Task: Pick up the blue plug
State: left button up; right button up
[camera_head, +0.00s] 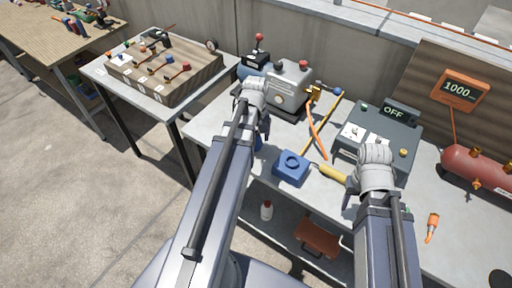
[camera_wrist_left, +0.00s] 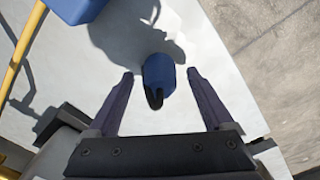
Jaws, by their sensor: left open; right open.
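The blue plug (camera_wrist_left: 158,76), a short blue cylinder with a black end, lies on the grey tabletop in the left wrist view. A small blue part of it shows beside my left forearm in the head view (camera_head: 259,142). My left gripper (camera_wrist_left: 159,73) is open, with one finger on either side of the plug in that view; whether they touch it I cannot tell, but gaps show on both sides.
A blue block (camera_head: 291,167) sits right of the plug. Behind stand a grey machine (camera_head: 289,88) and a control box reading OFF (camera_head: 400,113). Orange and yellow hoses cross the table. A red tank (camera_head: 478,168) is at right. The table's edge is near the plug.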

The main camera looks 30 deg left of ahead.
pick_arm(q)
jog(key=shift+f, duration=0.65)
jog(key=shift+r, duration=0.1)
grip_shut()
